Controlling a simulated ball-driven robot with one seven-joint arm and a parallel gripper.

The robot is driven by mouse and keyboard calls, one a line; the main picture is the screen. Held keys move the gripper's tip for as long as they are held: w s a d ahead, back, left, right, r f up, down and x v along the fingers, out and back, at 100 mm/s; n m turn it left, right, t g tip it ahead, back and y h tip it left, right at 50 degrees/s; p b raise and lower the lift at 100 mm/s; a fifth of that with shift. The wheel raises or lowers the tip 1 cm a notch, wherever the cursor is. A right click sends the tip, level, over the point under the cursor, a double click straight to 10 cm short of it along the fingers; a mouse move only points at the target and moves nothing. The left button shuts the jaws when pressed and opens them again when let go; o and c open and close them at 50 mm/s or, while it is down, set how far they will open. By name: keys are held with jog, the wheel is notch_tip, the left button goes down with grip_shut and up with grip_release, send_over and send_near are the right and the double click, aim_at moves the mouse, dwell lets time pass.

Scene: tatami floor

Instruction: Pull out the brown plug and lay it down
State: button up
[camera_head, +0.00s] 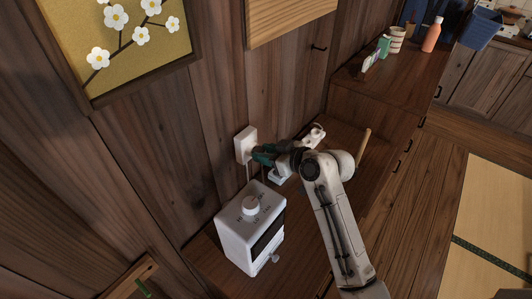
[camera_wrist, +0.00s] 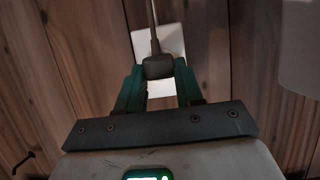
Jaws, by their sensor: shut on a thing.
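A white outlet box (camera_head: 244,146) is fixed to the wooden wall; it also shows in the wrist view (camera_wrist: 176,42). The plug (camera_wrist: 158,67), dark grey-brown in this light, is in front of the outlet plate, with its cord (camera_wrist: 154,25) running toward the top of the picture. My gripper (camera_wrist: 158,82) has its two green fingers shut on the plug, one on each side. In the head view my gripper (camera_head: 262,155) is right beside the outlet and hides the plug. Whether the plug's prongs are still in the socket cannot be seen.
A white appliance (camera_head: 248,228) with a knob on top stands on the counter just below the outlet. A wooden stick (camera_head: 363,146) rises behind my arm. A bottle (camera_head: 432,35), a cup (camera_head: 397,39) and a blue basket (camera_head: 481,29) are farther right. Some bare counter (camera_head: 215,262) shows left of the appliance.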

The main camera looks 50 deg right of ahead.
jog(key=c, duration=0.3)
jog(key=shift+c, duration=0.2)
jog(key=shift+s, duration=0.1)
jog(key=shift+s, duration=0.4)
jog(key=shift+s, duration=0.35)
jog(key=shift+s, duration=0.3)
jog(key=shift+s, duration=0.35)
jog(key=shift+s, duration=0.35)
jog(key=shift+s+d, duration=0.1)
jog(key=shift+s, duration=0.2)
